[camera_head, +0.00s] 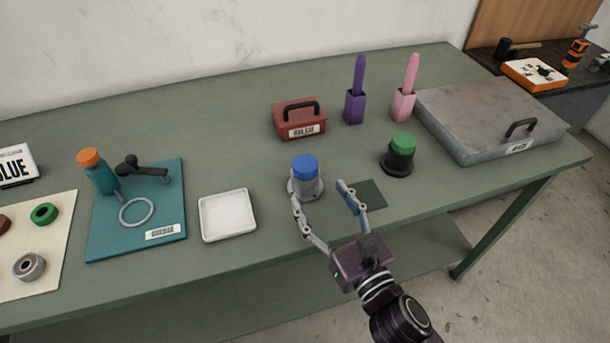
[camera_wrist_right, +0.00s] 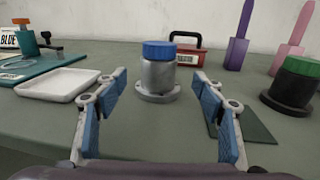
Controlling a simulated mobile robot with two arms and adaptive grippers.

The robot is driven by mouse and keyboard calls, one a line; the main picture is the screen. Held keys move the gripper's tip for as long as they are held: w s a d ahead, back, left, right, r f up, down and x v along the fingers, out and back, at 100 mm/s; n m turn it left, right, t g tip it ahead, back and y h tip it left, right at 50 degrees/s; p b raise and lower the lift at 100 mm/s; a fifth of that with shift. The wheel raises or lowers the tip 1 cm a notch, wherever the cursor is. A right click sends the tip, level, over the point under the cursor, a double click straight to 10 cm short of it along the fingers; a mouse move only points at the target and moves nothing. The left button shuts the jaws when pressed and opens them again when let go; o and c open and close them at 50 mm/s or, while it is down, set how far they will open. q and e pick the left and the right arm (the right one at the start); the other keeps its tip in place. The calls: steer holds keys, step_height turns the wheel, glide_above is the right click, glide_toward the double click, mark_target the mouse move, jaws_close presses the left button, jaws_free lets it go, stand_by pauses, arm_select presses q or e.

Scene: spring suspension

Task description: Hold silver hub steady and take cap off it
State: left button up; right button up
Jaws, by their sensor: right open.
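The silver hub (camera_head: 305,188) stands upright on its round flange on the green table, and the blue cap (camera_head: 305,166) sits on top of it. In the right wrist view the hub (camera_wrist_right: 158,78) and its blue cap (camera_wrist_right: 159,51) are straight ahead, seen between the fingers. My right gripper (camera_head: 320,192) is open and empty, its fingers spread at the near side of the hub. In the right wrist view the fingers (camera_wrist_right: 159,92) frame the hub without closing on it. My left gripper is not in view.
A white tray (camera_head: 203,221) lies left of the hub. A black hub with a green cap (camera_head: 403,141) stands to the right, near a dark green square (camera_head: 371,195). A red box (camera_head: 281,121), purple holder (camera_head: 354,108) and pink holder (camera_head: 403,105) stand behind. A grey case (camera_head: 480,108) is far right.

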mark_target(312, 185)
steer(key=p+x, duration=0.1)
steer(key=x, duration=0.4)
steer(key=shift+s+a, duration=0.1)
steer(key=c, duration=1.5)
steer(key=shift+c, duration=0.6)
steer(key=shift+r, duration=0.1)
step_height(312, 185, up, 20)
steer(key=p, duration=0.4)
